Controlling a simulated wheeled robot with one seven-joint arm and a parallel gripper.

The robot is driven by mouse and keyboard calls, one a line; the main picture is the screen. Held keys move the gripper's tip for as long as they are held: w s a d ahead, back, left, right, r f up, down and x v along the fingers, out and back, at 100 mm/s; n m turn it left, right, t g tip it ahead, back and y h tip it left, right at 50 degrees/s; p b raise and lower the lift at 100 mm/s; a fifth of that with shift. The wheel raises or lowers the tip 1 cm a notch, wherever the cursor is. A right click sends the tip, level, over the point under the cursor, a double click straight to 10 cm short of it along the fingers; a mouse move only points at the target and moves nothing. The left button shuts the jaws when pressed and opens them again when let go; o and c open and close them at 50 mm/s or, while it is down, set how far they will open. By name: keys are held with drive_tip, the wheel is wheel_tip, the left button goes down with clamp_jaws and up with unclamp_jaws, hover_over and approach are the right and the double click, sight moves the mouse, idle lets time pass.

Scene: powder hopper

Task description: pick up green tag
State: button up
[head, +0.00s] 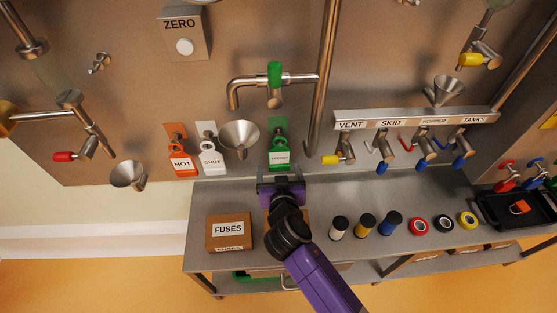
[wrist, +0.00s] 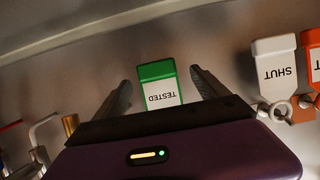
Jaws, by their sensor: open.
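The green tag (head: 279,158) hangs on the wall panel just above the bench, with a white label. In the wrist view the tag (wrist: 158,83) shows a green top and a white label reading TESTED, upside down. My gripper (head: 281,182) is in front of and just below the tag in the head view. In the wrist view its open fingers (wrist: 160,88) stand on either side of the tag, with gaps on both sides. I cannot tell how deep the tag lies between them. The tag's lower part in the wrist view is hidden by my gripper body.
An orange HOT tag (head: 181,162) and a white SHUT tag (head: 211,160) hang to the left, near a funnel (head: 239,135). A green-handled tap (head: 274,75) is above. The bench holds a FUSES box (head: 229,233) and several jars and tape rolls to the right.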

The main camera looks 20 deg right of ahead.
sight(279, 163)
drive_tip(key=shift+x, duration=1.9)
drive_tip(key=shift+d, duration=0.15)
drive_tip(key=c, duration=1.4)
drive_tip(key=shift+c, duration=0.2)
drive_tip(key=shift+r, duration=0.65)
drive_tip(key=s+a, duration=0.2)
drive_tip(key=s, duration=0.6)
drive_tip(key=s+a+r, duration=0.1)
drive_tip(key=s+a, duration=0.2)
drive_tip(key=s, duration=0.6)
drive_tip(key=shift+a, duration=0.3)
drive_tip(key=shift+s+r, duration=0.1)
drive_tip(key=shift+r, duration=0.15)
